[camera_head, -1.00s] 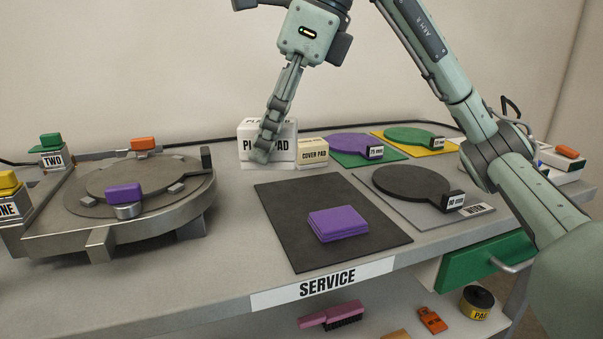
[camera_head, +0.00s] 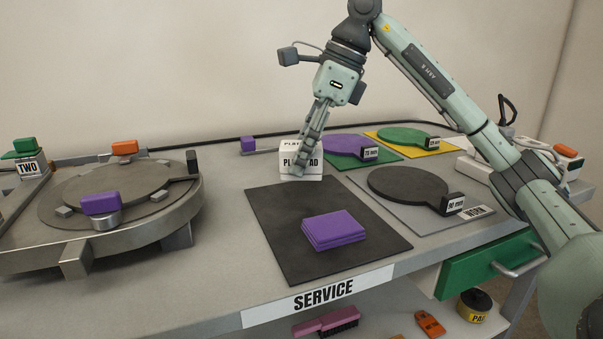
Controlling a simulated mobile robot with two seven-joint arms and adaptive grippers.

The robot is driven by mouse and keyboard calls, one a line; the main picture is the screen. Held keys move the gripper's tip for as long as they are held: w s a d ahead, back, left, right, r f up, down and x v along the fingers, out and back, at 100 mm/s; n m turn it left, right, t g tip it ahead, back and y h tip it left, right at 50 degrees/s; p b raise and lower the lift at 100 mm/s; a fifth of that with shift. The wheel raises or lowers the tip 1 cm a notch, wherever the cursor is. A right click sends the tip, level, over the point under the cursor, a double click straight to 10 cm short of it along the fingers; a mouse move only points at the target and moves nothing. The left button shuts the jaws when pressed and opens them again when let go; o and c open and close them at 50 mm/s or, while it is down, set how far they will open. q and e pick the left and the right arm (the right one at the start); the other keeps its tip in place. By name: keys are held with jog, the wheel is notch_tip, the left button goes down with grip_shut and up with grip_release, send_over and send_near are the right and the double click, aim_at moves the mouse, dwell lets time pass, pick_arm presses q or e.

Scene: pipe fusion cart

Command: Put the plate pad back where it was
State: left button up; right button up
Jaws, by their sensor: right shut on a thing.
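The plate pad (camera_head: 313,171) is a white box with black lettering on its top and front, at the back of the bench behind the dark mat. My right gripper (camera_head: 298,172) comes down from above, is shut on the box and covers the middle of its front label. I cannot tell whether the box touches the bench. The cover pad box is hidden. My left gripper is not in view.
A dark mat (camera_head: 275,245) bears a stack of purple pads (camera_head: 335,230). Right of the box are purple (camera_head: 345,146), green (camera_head: 405,136) and black (camera_head: 405,183) discs. A round metal plate (camera_head: 120,190) stands left.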

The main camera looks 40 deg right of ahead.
notch_tip(320, 180, down, 3)
jog(key=shift+r, duration=0.1)
jog(key=shift+f, duration=0.4)
jog(key=shift+f+b, duration=0.2)
jog(key=shift+b, duration=0.1)
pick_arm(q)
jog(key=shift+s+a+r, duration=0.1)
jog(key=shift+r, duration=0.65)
pick_arm(e)
jog(key=o, duration=1)
jog(key=shift+r, duration=0.1)
